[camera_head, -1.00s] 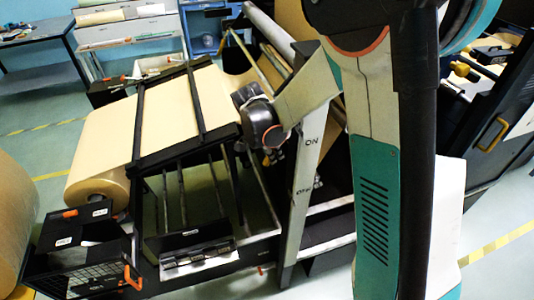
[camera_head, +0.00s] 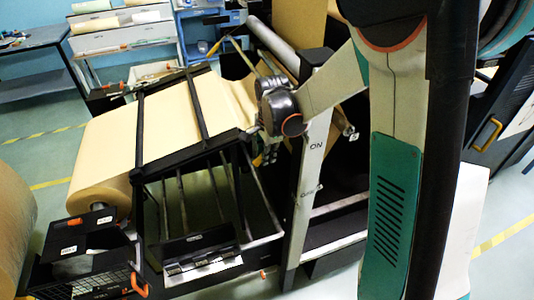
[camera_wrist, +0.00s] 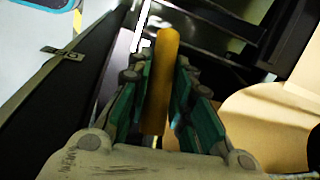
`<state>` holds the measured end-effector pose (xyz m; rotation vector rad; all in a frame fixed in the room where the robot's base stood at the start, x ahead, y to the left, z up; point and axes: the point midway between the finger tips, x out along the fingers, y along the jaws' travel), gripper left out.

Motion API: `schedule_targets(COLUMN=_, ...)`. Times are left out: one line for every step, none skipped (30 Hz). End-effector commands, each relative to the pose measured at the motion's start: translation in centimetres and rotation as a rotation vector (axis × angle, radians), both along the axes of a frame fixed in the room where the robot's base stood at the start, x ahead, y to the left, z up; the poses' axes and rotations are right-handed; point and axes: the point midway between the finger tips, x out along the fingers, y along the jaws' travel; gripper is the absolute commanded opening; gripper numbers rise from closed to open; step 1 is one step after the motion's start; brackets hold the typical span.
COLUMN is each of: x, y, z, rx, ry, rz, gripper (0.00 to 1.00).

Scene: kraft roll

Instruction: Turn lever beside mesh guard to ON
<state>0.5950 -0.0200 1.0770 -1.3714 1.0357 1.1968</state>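In the wrist view a yellow lever handle (camera_wrist: 161,75) runs between the two teal fingers of my gripper (camera_wrist: 160,95). The fingers are drawn in close on both sides and look shut on it. In the head view my gripper (camera_head: 266,152) hangs under my dark wrist, left of the pale post, where a small yellow bit shows beside it. The post carries an ON label (camera_head: 316,147) above an OFF label (camera_head: 309,191), partly hard to read. The lever's pivot is hidden. I cannot pick out the mesh guard for certain.
A large kraft roll (camera_head: 102,188) feeds paper over the black machine frame (camera_head: 190,160). Black bins (camera_head: 85,262) stand at the lower left. A dark cabinet (camera_head: 500,115) is at the right. Open floor (camera_head: 45,155) lies at the far left.

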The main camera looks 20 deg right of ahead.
Motion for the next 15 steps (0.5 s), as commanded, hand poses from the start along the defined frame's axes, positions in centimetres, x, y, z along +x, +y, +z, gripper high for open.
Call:
schedule_targets(x=0.02, y=0.01, z=0.0, rx=0.0, ry=0.0, rz=0.0, gripper=0.35)
schedule_targets(x=0.01, y=0.0, z=-0.01, rx=0.0, ry=0.0, rz=0.0, gripper=0.4)
schedule_targets(x=0.01, y=0.0, z=-0.01, rx=-0.001, ry=0.0, rz=0.0, gripper=0.4)
schedule_targets(x=0.01, y=0.0, z=-0.01, rx=-0.001, ry=0.0, rz=0.0, gripper=0.4)
schedule_targets(x=0.0, y=0.0, z=-0.01, rx=-0.001, ry=0.0, rz=0.0, gripper=0.4)
schedule_targets(x=0.0, y=-0.01, z=-0.01, rx=-0.001, ry=0.0, rz=0.0, gripper=0.4)
schedule_targets(x=0.0, y=-0.01, z=-0.02, rx=-0.001, ry=0.0, rz=0.0, gripper=0.4)
schedule_targets(x=0.0, y=-0.01, z=-0.02, rx=-0.001, ry=0.0, rz=0.0, gripper=0.4)
schedule_targets(x=-0.01, y=-0.01, z=-0.02, rx=-0.001, ry=0.0, rz=0.0, gripper=0.4)
schedule_targets(x=-0.01, y=-0.01, z=-0.02, rx=-0.001, ry=0.001, rz=0.0, gripper=0.4)
schedule_targets(x=-0.01, y=-0.02, z=0.0, rx=-0.001, ry=0.001, rz=0.0, gripper=0.4)
schedule_targets(x=-0.02, y=-0.02, z=0.07, rx=-0.001, ry=0.001, rz=0.0, gripper=0.4)
schedule_targets(x=-0.03, y=-0.02, z=0.18, rx=-0.001, ry=0.001, rz=0.0, gripper=0.4)
schedule_targets(x=-0.05, y=-0.02, z=0.34, rx=-0.001, ry=0.001, rz=0.0, gripper=0.4)
schedule_targets(x=-0.08, y=-0.02, z=0.64, rx=-0.001, ry=0.001, rz=0.0, gripper=0.4)
